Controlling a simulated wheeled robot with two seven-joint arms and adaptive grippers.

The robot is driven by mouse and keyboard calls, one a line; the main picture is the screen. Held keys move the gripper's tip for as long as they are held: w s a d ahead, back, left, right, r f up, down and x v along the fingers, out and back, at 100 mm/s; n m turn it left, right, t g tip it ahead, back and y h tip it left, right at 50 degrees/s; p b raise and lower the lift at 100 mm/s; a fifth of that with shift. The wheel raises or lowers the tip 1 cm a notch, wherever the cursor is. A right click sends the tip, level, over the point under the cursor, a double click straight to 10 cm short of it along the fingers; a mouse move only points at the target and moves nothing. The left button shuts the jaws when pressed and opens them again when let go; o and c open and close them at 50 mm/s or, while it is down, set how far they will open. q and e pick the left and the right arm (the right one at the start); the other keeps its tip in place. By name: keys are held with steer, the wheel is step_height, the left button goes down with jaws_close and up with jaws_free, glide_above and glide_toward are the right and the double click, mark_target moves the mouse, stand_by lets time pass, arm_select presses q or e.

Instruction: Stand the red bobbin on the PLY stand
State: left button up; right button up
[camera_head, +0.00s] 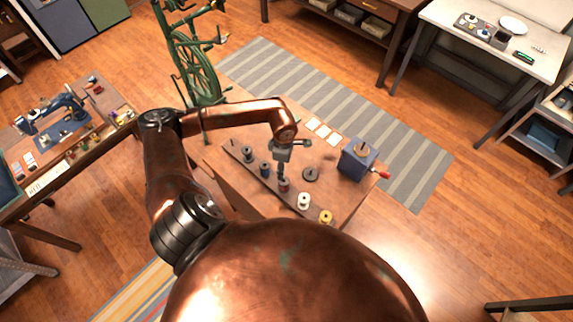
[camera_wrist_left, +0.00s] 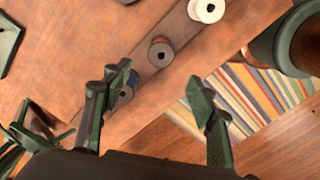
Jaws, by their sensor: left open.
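The red bobbin (camera_head: 284,186) stands upright in a row of bobbins on a long dark board on the wooden table; the left wrist view shows it from above (camera_wrist_left: 160,52). A dark round stand (camera_head: 310,174) with a short peg sits apart from the row, to its right; no PLY label is readable on it. My left gripper (camera_head: 283,167) is just above the red bobbin in the head view. In the left wrist view its two fingers (camera_wrist_left: 160,78) are spread with nothing between them, the red bobbin lying beyond their tips. My right gripper is out of view.
A blue bobbin (camera_head: 265,169) and a white bobbin (camera_head: 304,201) flank the red one. A dark bobbin (camera_head: 247,155) and a yellow bobbin (camera_head: 326,216) stand at the row's ends. A blue box (camera_head: 354,163) with a red-handled crank stands right of the stand. Pale cards (camera_head: 322,130) lie behind.

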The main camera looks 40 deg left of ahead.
arm_select(q)
step_height(320, 180, down, 10)
steer(key=b, duration=0.5)
steer(key=shift+s+r+b, duration=0.1)
steer(key=shift+r+b, duration=0.15)
steer(key=shift+b, duration=0.1)
steer(key=shift+f+b, duration=0.6)
steer(key=shift+f, duration=0.1)
steer(key=shift+c, duration=0.5)
steer(key=c, duration=0.6)
steer(key=shift+r, duration=0.15)
steer(key=shift+c, duration=0.2)
